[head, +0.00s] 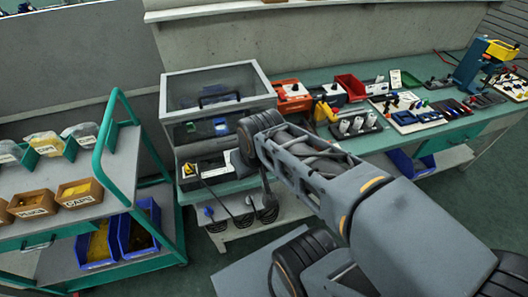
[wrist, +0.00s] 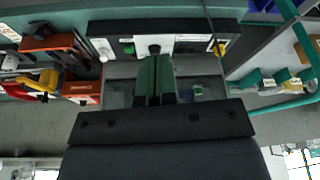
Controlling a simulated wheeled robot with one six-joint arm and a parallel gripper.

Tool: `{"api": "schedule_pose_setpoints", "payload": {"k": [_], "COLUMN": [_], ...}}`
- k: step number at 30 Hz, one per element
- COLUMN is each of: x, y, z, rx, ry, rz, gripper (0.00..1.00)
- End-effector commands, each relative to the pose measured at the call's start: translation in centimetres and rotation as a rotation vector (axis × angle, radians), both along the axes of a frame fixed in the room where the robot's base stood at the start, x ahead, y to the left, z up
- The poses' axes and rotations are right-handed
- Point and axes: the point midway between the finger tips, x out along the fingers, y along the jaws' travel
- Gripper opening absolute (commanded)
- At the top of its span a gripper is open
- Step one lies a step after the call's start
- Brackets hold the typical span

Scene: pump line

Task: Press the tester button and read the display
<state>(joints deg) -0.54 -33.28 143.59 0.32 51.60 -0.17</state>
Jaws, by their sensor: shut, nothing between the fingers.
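My gripper (wrist: 154,62) is shut and empty, its two green fingers together in the wrist view. In the head view its fingers are hidden behind my wrist. A black-framed panel (wrist: 178,28), seemingly the tester, lies just beyond the fingertips in the wrist view. It has a green spot (wrist: 127,39) on its left part and pale plates. A small dark round part (wrist: 155,49) sits right at the fingertips; I cannot tell whether they touch it. In the head view the panel (head: 212,167) is at the bench's front edge, partly hidden by my arm. I cannot read any display.
A clear-lidded enclosure (head: 215,83) stands behind the panel. An orange bin (head: 291,92) and a red bin (head: 350,86) are to its right on the bench. A cart with a green rail (head: 104,140) stands close on the left. Black paddle-like items (head: 243,217) are below the bench top.

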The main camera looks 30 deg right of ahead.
Motion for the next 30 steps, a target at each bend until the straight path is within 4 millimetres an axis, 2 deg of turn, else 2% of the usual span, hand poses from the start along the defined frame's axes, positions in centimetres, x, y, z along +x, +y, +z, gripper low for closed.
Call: {"api": "schedule_pose_setpoints", "payload": {"k": [6, 10, 17, 24, 30], "x": [0.2, 1.5, 6.9, 12.5, 14.9], "y": [0.0, -0.4, -2.0, -6.1, -8.9], "z": [0.1, 0.4, 0.3, -1.1, -2.4], "rx": [0.015, 0.108, 0.457, 0.81, 0.983], "ry": [0.012, 0.077, 0.254, 0.352, 0.374], "rz": [-0.017, -0.119, -0.496, -0.87, -1.049], "gripper": [0.0, 0.0, 0.0, 0.0, 0.0]}}
